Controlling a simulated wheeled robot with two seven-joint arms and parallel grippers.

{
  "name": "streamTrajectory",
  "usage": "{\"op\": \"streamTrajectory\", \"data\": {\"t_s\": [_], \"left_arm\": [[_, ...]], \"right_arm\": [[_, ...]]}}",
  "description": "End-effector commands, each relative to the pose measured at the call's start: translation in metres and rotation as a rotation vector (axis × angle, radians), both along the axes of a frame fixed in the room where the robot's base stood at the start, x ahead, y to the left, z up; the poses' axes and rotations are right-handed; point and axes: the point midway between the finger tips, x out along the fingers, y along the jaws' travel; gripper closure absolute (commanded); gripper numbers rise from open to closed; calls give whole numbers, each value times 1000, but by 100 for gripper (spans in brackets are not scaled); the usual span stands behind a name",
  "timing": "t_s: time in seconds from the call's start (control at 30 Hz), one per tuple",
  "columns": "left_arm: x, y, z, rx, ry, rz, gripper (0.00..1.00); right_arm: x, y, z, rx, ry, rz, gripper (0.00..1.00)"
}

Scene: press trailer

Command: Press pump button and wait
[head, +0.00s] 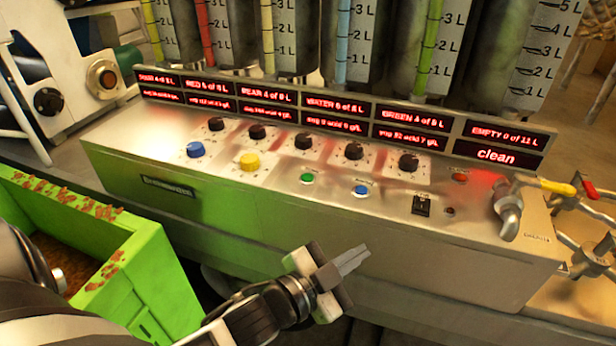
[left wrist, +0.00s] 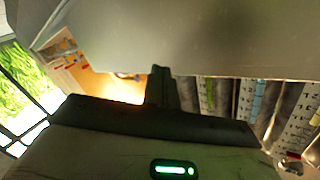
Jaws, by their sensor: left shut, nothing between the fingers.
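The control panel (head: 290,200) is a metal-topped box with a green left part and a row of black knobs. On its top are a green button (head: 306,178), a blue button (head: 360,190), a red button (head: 459,177) and a black switch (head: 422,205). The small labels are too blurred to tell which one is the pump button. My left gripper (head: 352,260) is shut and empty, in front of the panel's front face and lower than the buttons. Its dark fingers also show in the left wrist view (left wrist: 161,85). My right gripper is not in view.
Red displays (head: 330,115) stand along the panel's back, before several graduated tanks (head: 440,60). Yellow- and red-handled valves (head: 560,187) stick out at right. A green bin (head: 130,262) stands at left.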

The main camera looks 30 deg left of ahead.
Motion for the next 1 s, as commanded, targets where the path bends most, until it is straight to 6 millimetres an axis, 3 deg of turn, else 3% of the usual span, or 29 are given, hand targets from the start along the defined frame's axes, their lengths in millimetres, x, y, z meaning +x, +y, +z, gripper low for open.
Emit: {"op": "streamTrajectory", "data": {"t_s": [0.03,0.1,0.2,0.27,0.33,0.4,0.5,0.63,0.67,0.8,1.0], "left_arm": [[15,-5,35,121,-178,-69,100],[24,-18,82,320,-442,-178,100],[17,-47,139,733,-898,-404,100],[9,-58,149,1022,-1135,-557,100],[7,-54,143,1380,-1332,-739,100],[18,-29,132,1755,-1429,-919,100],[41,25,128,2204,-1392,-1123,100],[63,85,142,2570,-1220,-1272,100],[66,96,146,-2601,1162,1282,100],[75,136,164,-2565,905,1244,100],[77,154,173,-2548,794,1229,100]], "right_arm": [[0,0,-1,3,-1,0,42],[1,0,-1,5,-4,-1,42],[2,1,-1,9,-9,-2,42],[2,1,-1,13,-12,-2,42],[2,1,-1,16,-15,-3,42],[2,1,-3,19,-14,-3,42],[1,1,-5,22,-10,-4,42],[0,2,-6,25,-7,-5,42],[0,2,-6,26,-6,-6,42],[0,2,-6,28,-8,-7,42],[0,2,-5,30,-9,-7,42]]}}
